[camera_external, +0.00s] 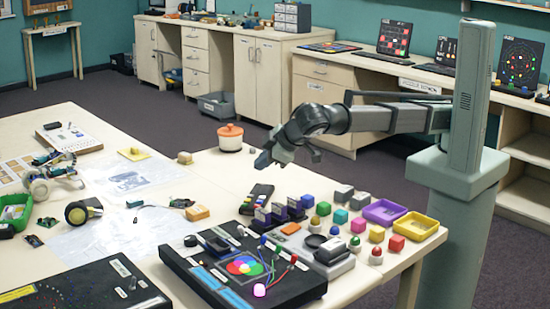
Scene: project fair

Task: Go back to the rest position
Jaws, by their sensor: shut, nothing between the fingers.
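My gripper (264,158) hangs in the air at the end of my outstretched arm, above the far part of the table. It is shut and empty, with its fingers pointing down and to the left. It is apart from everything on the table. An orange-lidded white pot (230,138) stands to its left, close to it in the picture. My arm reaches left from the grey column at the right.
Below my gripper, the white table (225,180) holds a black board with coloured discs (185,260), a purple tray (385,212), a yellow tray (416,226) and several small coloured blocks. Cabinets (258,75) line the back wall. The air around my arm looks clear.

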